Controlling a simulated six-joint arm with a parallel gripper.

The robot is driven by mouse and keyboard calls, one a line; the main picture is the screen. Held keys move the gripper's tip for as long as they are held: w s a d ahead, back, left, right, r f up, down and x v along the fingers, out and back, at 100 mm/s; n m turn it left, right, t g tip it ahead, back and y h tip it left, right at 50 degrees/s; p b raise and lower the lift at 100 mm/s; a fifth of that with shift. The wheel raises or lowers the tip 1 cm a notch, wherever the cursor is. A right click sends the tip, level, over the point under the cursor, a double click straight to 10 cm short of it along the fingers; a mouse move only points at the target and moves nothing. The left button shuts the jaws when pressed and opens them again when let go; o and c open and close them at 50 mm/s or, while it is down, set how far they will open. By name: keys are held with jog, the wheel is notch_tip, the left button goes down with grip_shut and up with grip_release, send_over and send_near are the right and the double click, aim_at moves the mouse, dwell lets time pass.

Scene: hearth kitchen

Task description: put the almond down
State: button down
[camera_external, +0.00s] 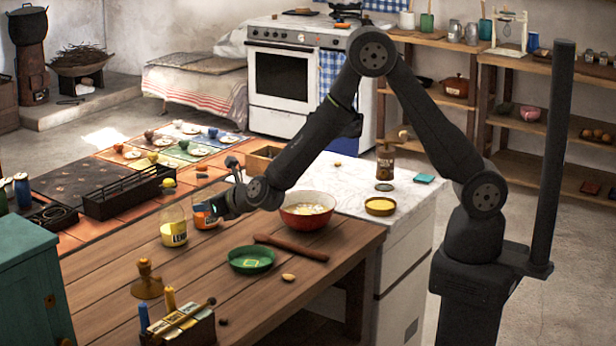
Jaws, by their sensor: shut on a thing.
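My gripper (214,207) is at the end of the arm, low over the far part of the wooden table (335,265), beside a glass jar with an orange label (205,220). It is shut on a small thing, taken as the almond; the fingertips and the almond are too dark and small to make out. A small tan, nut-like piece (288,278) lies on the table right of the green dish (251,259).
A red-rimmed bowl (307,222) stands right of my gripper, with a dark rolling pin (291,248) in front. A yellow-filled jar (174,227) stands left. A black rack (128,192) is further left. A wooden stand (147,280) is at front left. Bare boards show between.

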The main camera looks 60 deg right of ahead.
send_over(183, 272)
jog(key=f, duration=0.7)
jog(key=shift+w, duration=0.3)
jog(key=shift+f, duration=1.95)
jog(key=shift+f, duration=0.1)
jog(key=c, duration=1.7)
grip_release()
jog(key=shift+c, duration=0.2)
jog(key=o, duration=0.4)
jog(key=shift+s+r, duration=0.25)
jog(key=v, duration=1.1)
jog(key=shift+s+r, duration=0.15)
jog(key=shift+s, duration=0.05)
